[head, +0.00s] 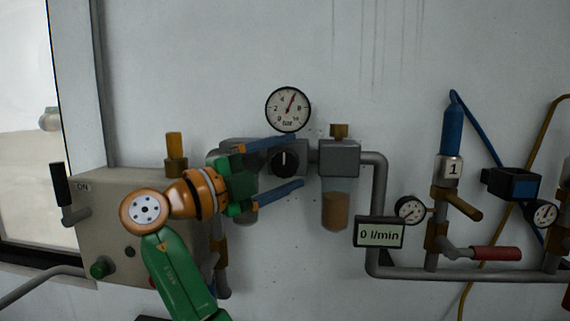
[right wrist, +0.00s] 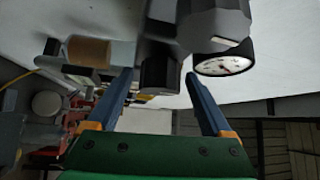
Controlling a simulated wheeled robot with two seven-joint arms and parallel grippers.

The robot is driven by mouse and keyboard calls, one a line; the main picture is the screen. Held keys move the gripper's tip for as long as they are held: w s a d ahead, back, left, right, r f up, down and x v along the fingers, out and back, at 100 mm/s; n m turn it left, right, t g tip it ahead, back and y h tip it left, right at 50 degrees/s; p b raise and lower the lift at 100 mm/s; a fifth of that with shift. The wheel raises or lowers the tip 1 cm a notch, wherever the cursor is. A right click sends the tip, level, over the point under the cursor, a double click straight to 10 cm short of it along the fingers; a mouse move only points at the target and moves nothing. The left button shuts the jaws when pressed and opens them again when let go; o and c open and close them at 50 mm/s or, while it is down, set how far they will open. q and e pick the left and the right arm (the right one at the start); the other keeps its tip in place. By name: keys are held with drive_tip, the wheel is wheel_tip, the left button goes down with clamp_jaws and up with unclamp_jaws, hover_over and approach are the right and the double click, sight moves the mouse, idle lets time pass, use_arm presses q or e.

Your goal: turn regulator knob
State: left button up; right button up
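The regulator knob (head: 286,163) is a dark round knob with a white mark pointing about straight up, on the front of a grey regulator body. My right gripper (head: 299,162) is open, with one blue finger above the knob and the other below it. In the right wrist view the knob (right wrist: 160,76) shows between the fingertips (right wrist: 158,76), with gaps visible at both sides. The pressure gauge (head: 288,109) stands above the knob, its needle pointing up and slightly right; it also shows in the right wrist view (right wrist: 224,64). My left gripper is not in view.
A grey box (head: 118,205) with an ON lever is at the left, partly behind my right arm. A filter bowl (head: 335,212) and a 0 l/min display (head: 379,233) sit right of the knob. Pipes, valves and smaller gauges continue further right. The wall above is clear.

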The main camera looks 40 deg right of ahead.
sight(279, 166)
drive_tip(key=shift+a+f, duration=0.15)
drive_tip(key=shift+a, duration=0.2)
drive_tip(key=a+b, duration=0.1)
drive_tip(key=a, duration=0.5)
drive_tip(key=shift+w+a+f, duration=0.2)
drive_tip(key=shift+w+f, duration=0.1)
drive_tip(key=shift+f, duration=0.05)
drive_tip(key=shift+d, duration=0.15)
